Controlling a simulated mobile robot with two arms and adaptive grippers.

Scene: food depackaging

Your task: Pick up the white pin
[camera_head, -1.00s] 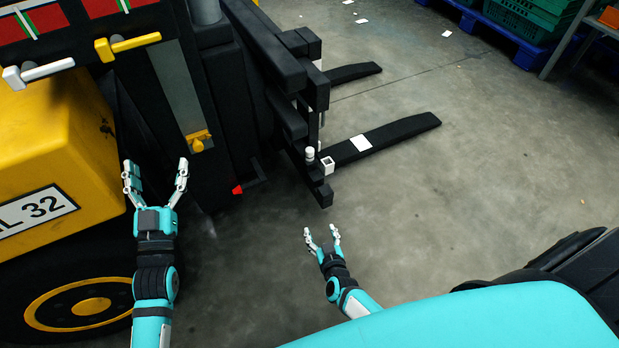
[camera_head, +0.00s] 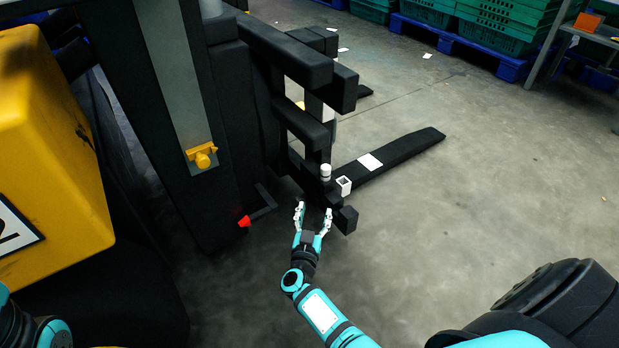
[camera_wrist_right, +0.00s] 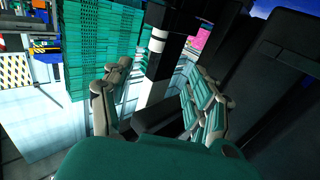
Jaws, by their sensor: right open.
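The white pin (camera_head: 325,170) is a small upright white cylinder on the black fork carriage of the forklift, beside a white square-holed block (camera_head: 344,185). My right gripper (camera_head: 313,210) is open, a little below and left of the pin in the head view, and apart from it. In the right wrist view, a white part with a dark band, seemingly the pin (camera_wrist_right: 157,44), shows beyond the gap between the open fingers (camera_wrist_right: 160,78). My left gripper is out of view; only part of that arm shows at the lower left.
The forklift's black mast (camera_head: 215,150) stands close left of my right gripper. A black fork (camera_head: 405,145) reaches right over the floor, with a white label on it. Green crates (camera_head: 490,35) stand on blue pallets at the back. The floor (camera_head: 450,220) on the right is clear.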

